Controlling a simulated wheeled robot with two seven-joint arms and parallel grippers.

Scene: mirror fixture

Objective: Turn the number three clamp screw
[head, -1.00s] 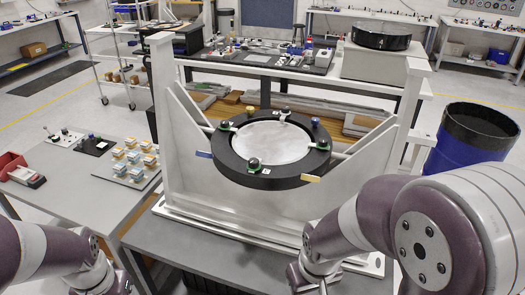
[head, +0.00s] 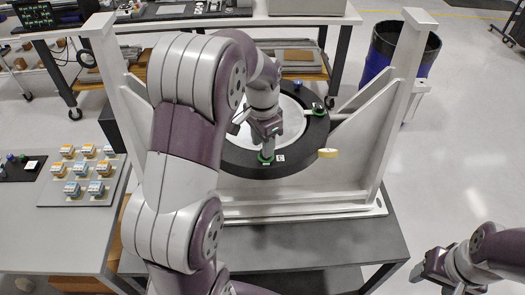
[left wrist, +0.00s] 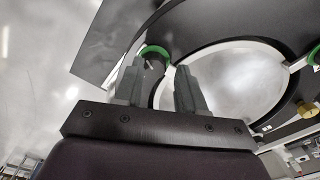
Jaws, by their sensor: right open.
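The mirror fixture holds a round mirror (head: 291,125) in a black ring (head: 235,160). A clamp screw with a dark knob and green base (head: 264,161) sits at the ring's near edge, beside a small white tag (head: 281,158) whose mark I cannot read. My left gripper (head: 267,153) is at this clamp and partly hides it. In the left wrist view, its two fingers (left wrist: 160,80) are apart, with the dark knob (left wrist: 154,64) showing between or just beyond their tips. Another green-based clamp (head: 318,108) is on the ring's right. My right gripper (head: 428,275) is open and empty at lower right.
The white fixture frame (head: 395,110) has upright posts on both sides and stands on a grey table (head: 330,245). A side table at left carries a tray of small blocks (head: 85,175). A blue bin (head: 400,50) stands behind right. The floor at right is clear.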

